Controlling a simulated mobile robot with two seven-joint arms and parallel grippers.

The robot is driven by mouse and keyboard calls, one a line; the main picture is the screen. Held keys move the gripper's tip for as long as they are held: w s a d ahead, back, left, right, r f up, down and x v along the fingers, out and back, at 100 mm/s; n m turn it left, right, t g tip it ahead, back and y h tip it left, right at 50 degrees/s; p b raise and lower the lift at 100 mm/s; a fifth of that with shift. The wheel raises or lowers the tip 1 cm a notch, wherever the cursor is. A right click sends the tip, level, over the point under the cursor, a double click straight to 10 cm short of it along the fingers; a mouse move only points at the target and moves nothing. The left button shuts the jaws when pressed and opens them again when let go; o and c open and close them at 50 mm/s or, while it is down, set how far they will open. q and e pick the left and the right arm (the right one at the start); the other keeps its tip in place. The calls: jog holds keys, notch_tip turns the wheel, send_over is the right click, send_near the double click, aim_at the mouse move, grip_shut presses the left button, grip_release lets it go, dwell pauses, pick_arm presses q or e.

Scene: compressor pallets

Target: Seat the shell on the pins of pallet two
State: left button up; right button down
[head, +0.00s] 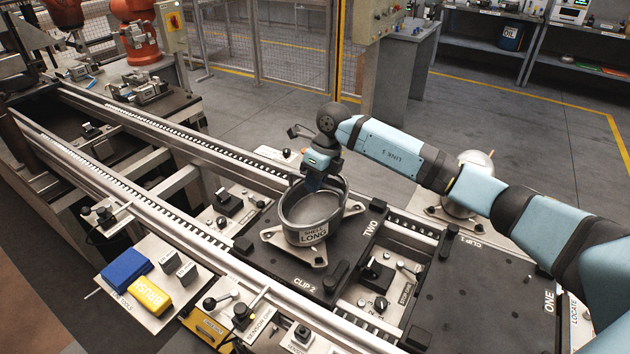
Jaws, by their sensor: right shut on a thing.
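The shell (306,233) is an open grey metal cup marked "SHELL LONG" on a base plate with pointed feet. It stands upright over the dark pallet two (352,252), which is marked "TWO". My right gripper (315,184) reaches down at the shell's far rim and is shut on it; its fingertips are partly hidden by the shell wall. The pallet's pins are not visible under the feet, so I cannot tell whether the feet rest on them. My left gripper is not in view.
Pallet one (480,300) lies to the right, its top mostly bare. A lever and black block (378,275) sit between the pallets. A blue block and yellow brush (150,294) lie on a front-left tray. A rounded metal part (468,182) stands behind my right arm.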

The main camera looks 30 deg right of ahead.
jog(key=shift+f+b, duration=0.65)
jog(key=shift+f, duration=0.2)
jog(key=c, duration=1.1)
grip_release()
jog(key=shift+s+f, duration=0.1)
jog(key=shift+f, duration=0.15)
jog(key=v, duration=1.4)
jog(key=shift+b, duration=0.4)
jog(key=shift+a+r, duration=0.1)
